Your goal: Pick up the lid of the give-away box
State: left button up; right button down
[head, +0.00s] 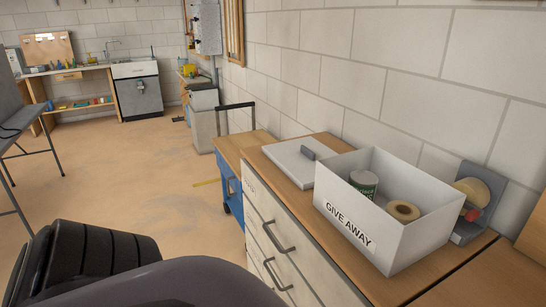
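The white give-away box (344,224), lettered GIVE AWAY on its front, stands open on the wooden top of a drawer cabinet. A green-labelled can (364,183) and a tan tape roll (403,210) are inside it. Neither of my grippers shows; only dark parts of my own arm fill the bottom left.
A tape dispenser (474,201) stands right of the box by the block wall. The white cabinet (278,243) has grey drawer handles facing the floor. A blue cart (229,187) stands beyond it. The floor (130,175) to the left is open.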

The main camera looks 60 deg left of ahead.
aim_at(297, 158)
jog(key=u, duration=1.65)
jog(key=i+j, duration=0.3)
jog(key=i+j+u, duration=0.1)
jog(key=i+j, duration=0.15)
jog(key=j, duration=0.3)
